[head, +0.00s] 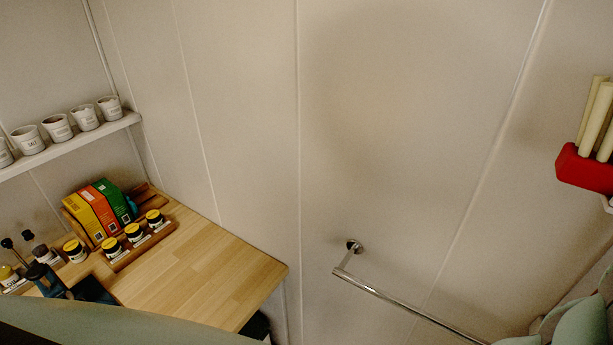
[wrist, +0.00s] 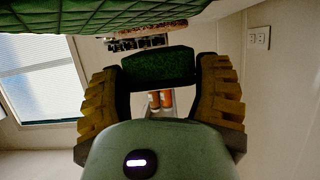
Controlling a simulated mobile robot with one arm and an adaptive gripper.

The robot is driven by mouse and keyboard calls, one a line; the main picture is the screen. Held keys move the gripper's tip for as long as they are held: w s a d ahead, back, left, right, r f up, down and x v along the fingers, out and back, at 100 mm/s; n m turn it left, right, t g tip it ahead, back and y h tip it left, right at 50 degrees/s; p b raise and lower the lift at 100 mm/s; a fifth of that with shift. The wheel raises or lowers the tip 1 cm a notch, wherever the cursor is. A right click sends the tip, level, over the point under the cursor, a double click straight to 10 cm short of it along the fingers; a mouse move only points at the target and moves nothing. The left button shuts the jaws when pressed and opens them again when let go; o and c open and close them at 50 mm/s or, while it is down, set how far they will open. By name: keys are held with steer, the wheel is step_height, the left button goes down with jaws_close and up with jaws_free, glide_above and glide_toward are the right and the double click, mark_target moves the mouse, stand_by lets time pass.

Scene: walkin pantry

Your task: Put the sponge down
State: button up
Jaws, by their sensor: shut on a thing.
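My gripper (wrist: 160,88) shows in the wrist view, its two ribbed yellow-brown fingers closed on the sides of a dark green block, the sponge (wrist: 160,66). The sponge spans the gap between the fingertips. I cannot tell from this view whether its far side touches anything. In the head view I make out neither the gripper nor the sponge.
A wooden counter (head: 205,268) has a clear right part; boxes (head: 103,212) and yellow-lidded jars (head: 134,232) stand at its left. A shelf (head: 70,145) holds white cups. A metal rail (head: 400,300) juts from the wall. Green quilted material (wrist: 90,15) fills the wrist view's top left.

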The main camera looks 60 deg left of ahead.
steer(key=w+a, duration=0.1)
steer(key=w, duration=0.3)
steer(key=w+a, duration=0.1)
steer(key=w, duration=0.3)
steer(key=w+a+f, duration=0.1)
steer(key=w+a, duration=0.1)
steer(key=w, duration=0.2)
steer(key=shift+w, duration=0.15)
steer(key=shift+d+f+p, duration=0.1)
steer(key=shift+f+p, duration=1.25)
steer(key=shift+f, duration=0.5)
steer(key=shift+f, duration=0.15)
steer(key=o, duration=0.7)
steer(key=shift+o, duration=0.2)
steer(key=shift+r, duration=0.2)
